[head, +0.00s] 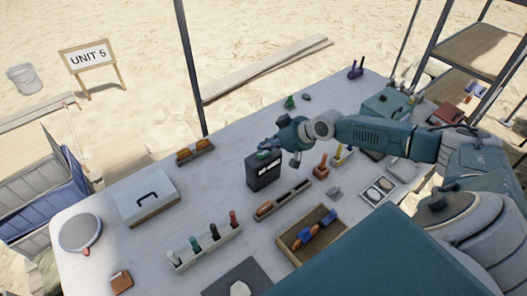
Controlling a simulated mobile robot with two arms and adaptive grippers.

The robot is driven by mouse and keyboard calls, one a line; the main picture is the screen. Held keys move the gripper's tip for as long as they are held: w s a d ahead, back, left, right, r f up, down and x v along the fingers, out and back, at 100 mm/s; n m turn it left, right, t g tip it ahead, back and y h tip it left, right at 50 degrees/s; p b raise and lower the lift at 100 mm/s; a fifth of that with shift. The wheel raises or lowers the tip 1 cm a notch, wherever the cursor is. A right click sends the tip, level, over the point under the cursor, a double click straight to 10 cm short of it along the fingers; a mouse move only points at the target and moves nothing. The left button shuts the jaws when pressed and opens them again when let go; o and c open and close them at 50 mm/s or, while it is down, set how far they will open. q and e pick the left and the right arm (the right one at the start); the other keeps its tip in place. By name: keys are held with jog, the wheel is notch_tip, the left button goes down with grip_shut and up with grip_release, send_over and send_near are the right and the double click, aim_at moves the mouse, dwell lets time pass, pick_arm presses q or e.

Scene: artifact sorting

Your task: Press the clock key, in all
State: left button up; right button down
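A dark box-shaped device (264,174) with a small pale display on its front stands near the middle of the table; it may be the clock. A small green spot shows on its top, and I cannot tell whether this is the key. My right gripper (279,151) reaches in from the right and is over the back right of the device's top. Its fingers are small and partly hidden, so I cannot tell whether they are open, shut or touching the device. My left gripper is not in view.
On the white table (110,210), a lidded box (146,206), a round scale-like disc (80,233), a rack of coloured-handled tools (207,249) and a wooden tray (311,237) surround the device. My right arm covers part of the table's right side.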

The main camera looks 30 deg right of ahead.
aim_at(266, 154)
notch_tip(266, 154, up, 5)
jog(key=p, duration=0.4)
dwell(0.3)
jog(key=shift+s+f, duration=0.1)
dwell(0.7)
